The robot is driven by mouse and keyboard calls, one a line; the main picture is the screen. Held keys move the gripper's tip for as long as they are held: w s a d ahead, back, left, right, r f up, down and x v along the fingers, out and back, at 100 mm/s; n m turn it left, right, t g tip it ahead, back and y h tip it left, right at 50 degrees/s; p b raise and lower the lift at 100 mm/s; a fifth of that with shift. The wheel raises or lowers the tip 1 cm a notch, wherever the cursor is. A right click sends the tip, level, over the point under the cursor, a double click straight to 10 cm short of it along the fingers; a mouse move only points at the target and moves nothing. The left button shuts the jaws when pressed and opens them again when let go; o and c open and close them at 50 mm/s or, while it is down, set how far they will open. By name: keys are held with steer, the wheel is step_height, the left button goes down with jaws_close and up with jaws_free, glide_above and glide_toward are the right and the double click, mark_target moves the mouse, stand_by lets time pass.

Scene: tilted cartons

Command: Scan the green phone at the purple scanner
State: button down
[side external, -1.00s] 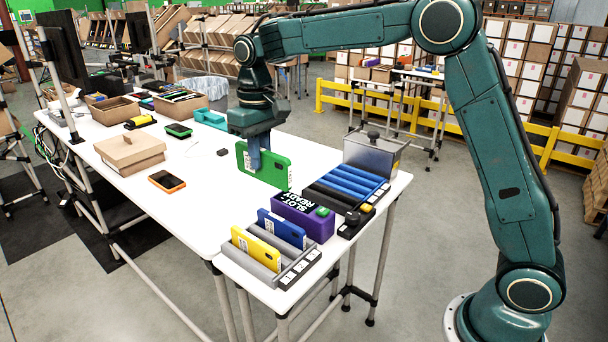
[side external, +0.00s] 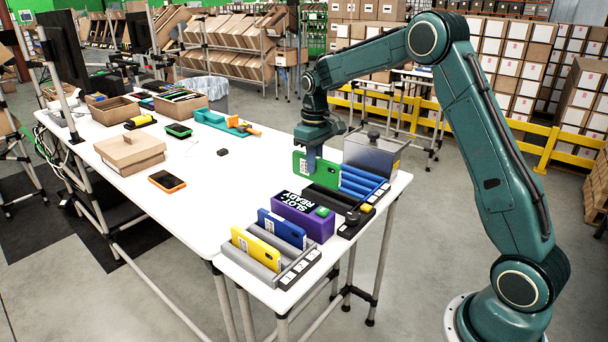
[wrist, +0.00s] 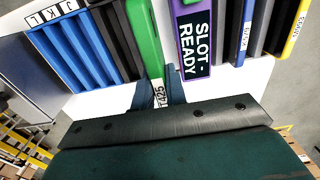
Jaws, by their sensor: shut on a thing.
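My gripper (side external: 312,158) is shut on the green phone (side external: 325,172), which it holds upright on edge with a white label on its side. In the side view the phone is above the back end of the black slots, behind the purple scanner. The purple scanner (side external: 289,210) reads "SLOT-READY" on its top and has a green button at its right front. In the wrist view the green phone (wrist: 143,35) is left of the purple scanner (wrist: 184,10), near the black slots.
A grey rack with a yellow phone (side external: 256,249) and a blue phone (side external: 281,229) stands in front of the scanner.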

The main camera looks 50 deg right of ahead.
mark_target(318, 171)
steer(key=shift+s+d+f, duration=0.15)
steer(key=shift+d+f, duration=0.1)
steer(key=shift+d, duration=0.3)
steer(key=shift+f, duration=0.15)
steer(key=shift+f, duration=4.35)
steer(key=shift+r, duration=0.1)
steer(key=shift+r, duration=2.9)
